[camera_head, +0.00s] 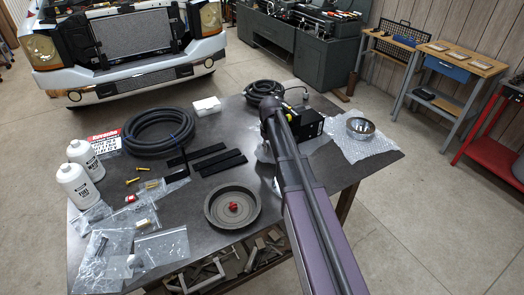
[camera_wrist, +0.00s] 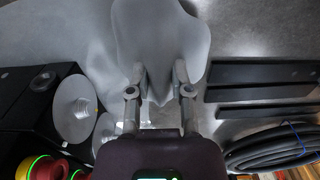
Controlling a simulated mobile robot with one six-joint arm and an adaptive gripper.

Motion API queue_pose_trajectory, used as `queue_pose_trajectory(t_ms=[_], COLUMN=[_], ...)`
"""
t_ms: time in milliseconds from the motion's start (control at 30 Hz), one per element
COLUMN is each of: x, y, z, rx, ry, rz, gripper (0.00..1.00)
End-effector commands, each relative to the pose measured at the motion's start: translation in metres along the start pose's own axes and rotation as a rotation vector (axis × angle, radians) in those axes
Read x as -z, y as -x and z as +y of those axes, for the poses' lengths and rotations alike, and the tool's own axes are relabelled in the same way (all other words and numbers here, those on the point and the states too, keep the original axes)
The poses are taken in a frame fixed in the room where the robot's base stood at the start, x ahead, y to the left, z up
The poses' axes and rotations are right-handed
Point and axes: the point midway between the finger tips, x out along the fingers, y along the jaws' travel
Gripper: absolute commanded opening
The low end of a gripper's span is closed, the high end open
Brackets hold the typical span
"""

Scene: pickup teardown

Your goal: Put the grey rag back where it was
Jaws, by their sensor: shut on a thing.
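The grey rag (camera_wrist: 160,40) hangs as a soft, smooth shape in the upper middle of the wrist view. My gripper (camera_wrist: 160,88) is shut on it, with a pinched fold between its two fingers. Whether the rag's lower part touches the table is unclear. In the head view my arm covers the gripper and most of the rag. A small pale grey patch at the arm's left side may be part of the rag.
The dark table (camera_head: 285,172) bears a black box (camera_head: 308,122), black strips (camera_head: 218,160), a coiled hose (camera_head: 158,130), a round grey pan (camera_head: 232,206), and a metal bowl (camera_head: 360,128) on bubble wrap. White bottles (camera_head: 75,187) and clear bags stand left.

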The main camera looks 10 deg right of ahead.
Motion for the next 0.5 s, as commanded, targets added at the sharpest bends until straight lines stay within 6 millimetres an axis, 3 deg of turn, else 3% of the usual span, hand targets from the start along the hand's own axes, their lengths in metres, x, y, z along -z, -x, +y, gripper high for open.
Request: queue_pose_trajectory(t_ms=[33, 167, 500], x=[0.011, 0.023, 0.026], y=[-0.002, -0.002, -0.002], z=[0.001, 0.001, 0.001], rx=[0.000, 0.000, 0.000], ry=[0.001, 0.001, 0.002], rz=[0.000, 0.000, 0.000], gripper=[0.00, 0.00, 0.00])
